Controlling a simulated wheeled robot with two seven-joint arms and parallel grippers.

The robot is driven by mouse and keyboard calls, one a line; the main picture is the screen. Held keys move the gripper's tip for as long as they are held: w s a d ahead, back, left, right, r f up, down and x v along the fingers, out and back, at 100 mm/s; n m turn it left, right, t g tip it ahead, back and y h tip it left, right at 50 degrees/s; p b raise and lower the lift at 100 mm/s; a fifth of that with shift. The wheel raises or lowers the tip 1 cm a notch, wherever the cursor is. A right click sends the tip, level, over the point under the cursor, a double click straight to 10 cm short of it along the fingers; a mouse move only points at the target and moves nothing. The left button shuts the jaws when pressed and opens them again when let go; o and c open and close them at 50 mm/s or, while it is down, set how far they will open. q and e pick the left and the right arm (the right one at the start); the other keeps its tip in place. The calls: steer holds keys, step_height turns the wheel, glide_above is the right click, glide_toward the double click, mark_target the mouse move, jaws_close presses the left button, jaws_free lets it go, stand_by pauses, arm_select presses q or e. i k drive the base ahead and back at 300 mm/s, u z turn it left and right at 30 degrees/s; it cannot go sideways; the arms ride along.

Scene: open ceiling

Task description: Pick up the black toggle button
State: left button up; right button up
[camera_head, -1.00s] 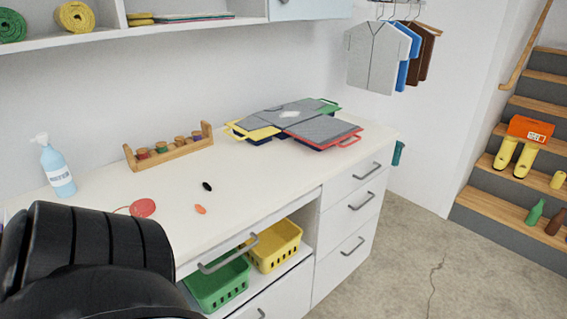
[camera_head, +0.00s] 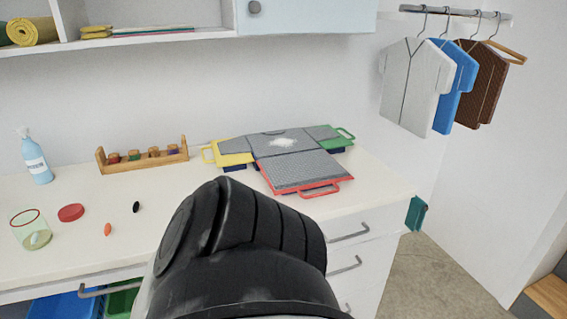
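The black toggle button (camera_head: 136,207) is a small dark oval lying on the white countertop (camera_head: 75,250). It lies right of a red round lid (camera_head: 71,212) and just above and right of a small orange toggle button (camera_head: 108,230). Nothing touches it. A large black part of my own arm fills the lower middle of the view, to the right of the button. Neither gripper's fingers show in the head view.
A glass jar (camera_head: 31,230) and spray bottle (camera_head: 36,157) stand at left. A wooden rack (camera_head: 143,160) is at the back. Grey folding boards with coloured handles (camera_head: 300,170) lie at right. Shirts (camera_head: 418,85) hang on the right wall. A drawer handle (camera_head: 112,287) juts below.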

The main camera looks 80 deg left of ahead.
mark_target(136, 206)
steer(key=i, duration=1.5)
steer(key=u, duration=5)
